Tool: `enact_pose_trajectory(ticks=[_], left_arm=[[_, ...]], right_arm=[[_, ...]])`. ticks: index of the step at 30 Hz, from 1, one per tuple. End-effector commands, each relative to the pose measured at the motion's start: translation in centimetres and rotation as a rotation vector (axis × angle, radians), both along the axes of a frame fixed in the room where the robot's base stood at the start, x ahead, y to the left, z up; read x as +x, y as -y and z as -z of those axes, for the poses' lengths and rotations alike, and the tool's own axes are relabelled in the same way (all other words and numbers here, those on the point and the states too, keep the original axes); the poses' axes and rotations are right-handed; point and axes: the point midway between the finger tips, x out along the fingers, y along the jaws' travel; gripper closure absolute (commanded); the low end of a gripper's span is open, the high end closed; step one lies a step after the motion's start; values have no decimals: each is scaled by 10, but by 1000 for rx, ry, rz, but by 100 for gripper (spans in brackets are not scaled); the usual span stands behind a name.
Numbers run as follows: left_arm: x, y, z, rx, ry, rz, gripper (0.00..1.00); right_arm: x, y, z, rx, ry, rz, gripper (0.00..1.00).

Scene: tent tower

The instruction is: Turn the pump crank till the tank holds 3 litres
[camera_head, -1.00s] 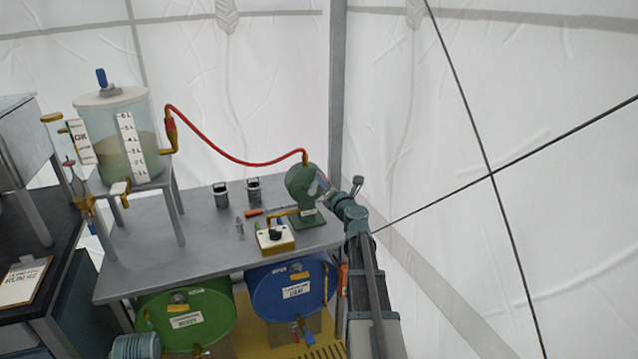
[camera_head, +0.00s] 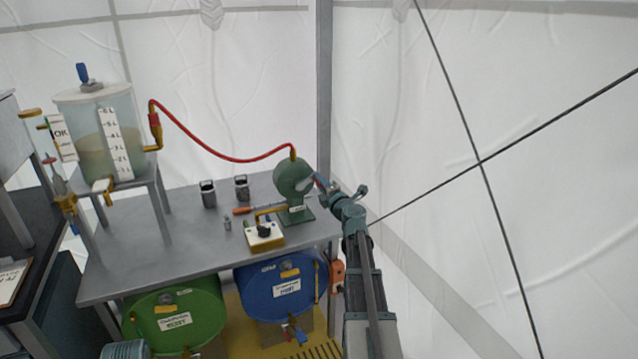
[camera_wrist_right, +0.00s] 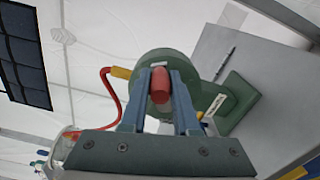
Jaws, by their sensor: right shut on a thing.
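The clear tank (camera_head: 130,108) stands on a raised grey stand at the left in the head view. Murky liquid fills about its lower half; the scale (camera_head: 113,140) is too small to read the level exactly. A red hose (camera_head: 215,153) runs from the tank to the green pump (camera_head: 289,178) on the bench. My right gripper (camera_head: 320,184) is at the pump's right side. In the right wrist view, its fingers (camera_wrist_right: 160,88) are shut around the red crank handle (camera_wrist_right: 161,80), with the green pump body (camera_wrist_right: 160,58) behind. My left gripper is not in view.
The grey bench (camera_head: 170,240) holds two dark cups (camera_head: 208,195), a screwdriver (camera_head: 245,211) and a small control box (camera_head: 264,236). A green drum (camera_head: 175,320) and a blue drum (camera_head: 275,290) lie beneath it. A grey pole (camera_head: 324,80) stands behind the pump.

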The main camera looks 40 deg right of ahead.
Motion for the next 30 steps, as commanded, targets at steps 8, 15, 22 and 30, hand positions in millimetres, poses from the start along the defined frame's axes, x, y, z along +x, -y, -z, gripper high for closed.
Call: enact_pose_trajectory(ticks=[8,15,22,30], left_arm=[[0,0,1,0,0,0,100],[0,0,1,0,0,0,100],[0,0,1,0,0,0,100],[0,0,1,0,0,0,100]], right_arm=[[-1,-1,1,14,3,-3,100],[0,-1,1,14,2,-4,100],[0,-1,1,14,3,-2,41],[-3,-1,0,15,3,-1,41]])
